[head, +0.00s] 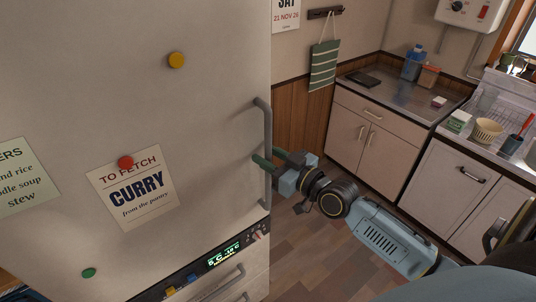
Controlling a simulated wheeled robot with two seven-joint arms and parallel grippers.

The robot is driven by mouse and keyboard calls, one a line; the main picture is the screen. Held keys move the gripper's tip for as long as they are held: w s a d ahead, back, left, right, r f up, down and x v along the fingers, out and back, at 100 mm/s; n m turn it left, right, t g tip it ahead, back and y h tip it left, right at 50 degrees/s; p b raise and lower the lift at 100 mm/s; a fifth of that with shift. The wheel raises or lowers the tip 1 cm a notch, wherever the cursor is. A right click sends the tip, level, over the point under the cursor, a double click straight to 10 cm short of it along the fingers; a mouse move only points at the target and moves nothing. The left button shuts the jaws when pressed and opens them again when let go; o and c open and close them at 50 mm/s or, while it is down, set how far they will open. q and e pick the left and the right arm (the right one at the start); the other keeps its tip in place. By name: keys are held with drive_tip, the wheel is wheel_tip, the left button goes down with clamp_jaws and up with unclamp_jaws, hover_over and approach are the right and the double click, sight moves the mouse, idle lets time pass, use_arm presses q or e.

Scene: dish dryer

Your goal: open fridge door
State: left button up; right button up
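The fridge door (215,110) is a large pale panel that fills the left of the head view; it looks shut. Its grey vertical bar handle (267,128) runs along the door's right edge. My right gripper (265,159) is at the middle of the handle, reaching in from the right. Its green fingers are apart, with one reaching past the handle on the door side and the other to the right of the bar. Whether they touch the bar cannot be told. My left gripper is not in view.
Notes and magnets are on the door, including a curry note (135,190). Below is a display panel (224,254) and a lower handle (220,285). A counter (385,92) with cabinets stands at the back right. Wooden floor (310,255) lies clear between.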

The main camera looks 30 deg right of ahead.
drive_tip(key=shift+w, duration=0.15)
clamp_jaws()
drive_tip(key=shift+a, duration=0.1)
idle(0.3)
